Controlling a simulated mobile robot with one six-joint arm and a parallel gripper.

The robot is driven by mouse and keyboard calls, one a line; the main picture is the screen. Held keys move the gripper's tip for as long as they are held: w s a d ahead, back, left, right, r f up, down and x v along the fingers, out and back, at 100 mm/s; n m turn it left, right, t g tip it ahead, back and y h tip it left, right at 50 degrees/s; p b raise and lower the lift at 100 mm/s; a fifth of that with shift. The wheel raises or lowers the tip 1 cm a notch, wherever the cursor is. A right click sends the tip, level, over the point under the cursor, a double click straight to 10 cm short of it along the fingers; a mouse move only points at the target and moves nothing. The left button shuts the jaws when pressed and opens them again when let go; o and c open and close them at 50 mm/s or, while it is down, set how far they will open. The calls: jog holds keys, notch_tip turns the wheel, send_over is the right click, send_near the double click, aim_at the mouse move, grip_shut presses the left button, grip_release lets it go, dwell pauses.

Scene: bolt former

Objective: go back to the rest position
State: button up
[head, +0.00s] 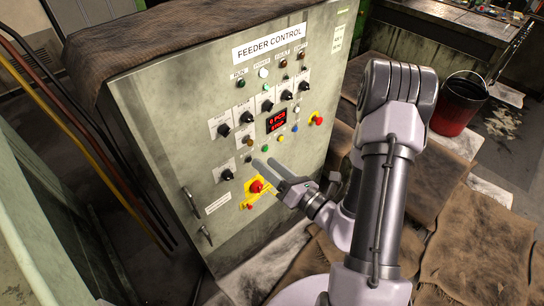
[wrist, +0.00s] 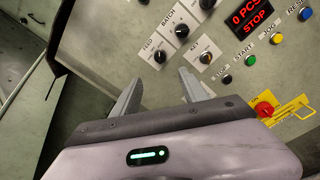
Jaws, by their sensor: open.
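My gripper (head: 272,172) is in front of the lower part of a grey-green control cabinet (head: 150,100) labelled FEEDER CONTROL. In the wrist view my gripper (wrist: 158,92) is open, with two grey fingers spread and nothing between them. Beyond the fingertips are the panel face and the black selector knobs (wrist: 160,55). The key switch (wrist: 205,57) is just above the right finger. I cannot tell how far the fingertips are from the panel. The display (head: 277,121) shows 0 PCS and STOP in red.
A red emergency button on a yellow plate (head: 257,186) is close to the left of my gripper. Another red knob (head: 316,119) is on the panel's right side. A red bucket (head: 459,104) stands at right. Brown cloths (head: 466,220) cover the floor. A workbench (head: 440,22) is behind.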

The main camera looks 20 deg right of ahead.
jog(key=shift+s+d+f, duration=0.15)
jog(key=shift+s, duration=0.45)
